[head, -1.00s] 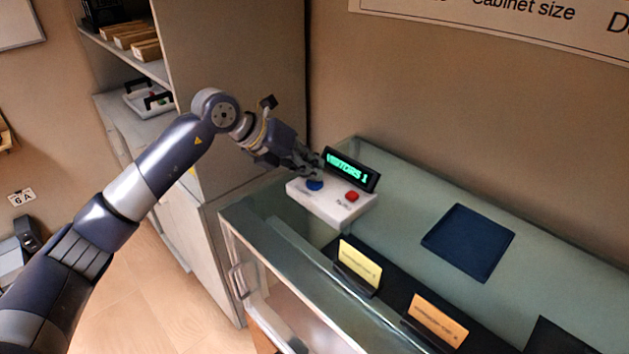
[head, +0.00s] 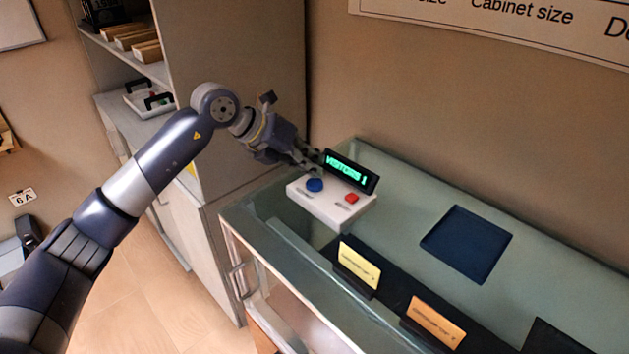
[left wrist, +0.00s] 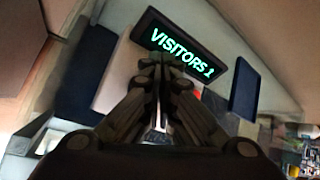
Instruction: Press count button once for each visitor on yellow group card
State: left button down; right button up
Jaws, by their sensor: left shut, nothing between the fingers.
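A white counter box (head: 330,205) with a blue button (head: 315,185) and a red button (head: 351,198) sits on the glass case. Its tilted display (head: 351,171) reads "VISITORS 1" in green, and the display also shows in the left wrist view (left wrist: 180,46). My left gripper (head: 316,168) is shut and empty, just above and behind the blue button; the button's whole top shows. My right gripper is out of view.
An orange card (head: 436,321) stands to the right of the yellow one. A dark blue tray (head: 466,244) lies flat on the glass top. A tall cabinet (head: 235,95) stands behind my left arm. The glass around the tray is clear.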

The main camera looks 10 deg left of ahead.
aim_at(313, 181)
pick_arm(q)
jog(key=shift+r+p, duration=1.6)
jog(key=shift+r, duration=0.95)
jog(key=r+m+t+y, duration=0.1)
jog(key=m, duration=0.3)
jog(key=d+r+m+y, duration=0.1)
jog(key=m, duration=0.3)
jog(key=s+r+m+t+p, duration=0.1)
jog(key=m, duration=0.4)
jog(key=shift+s+d+r+t+y, duration=0.1)
jog(key=shift+d+r+t+y, duration=0.2)
jog(key=shift+r+y, duration=0.1)
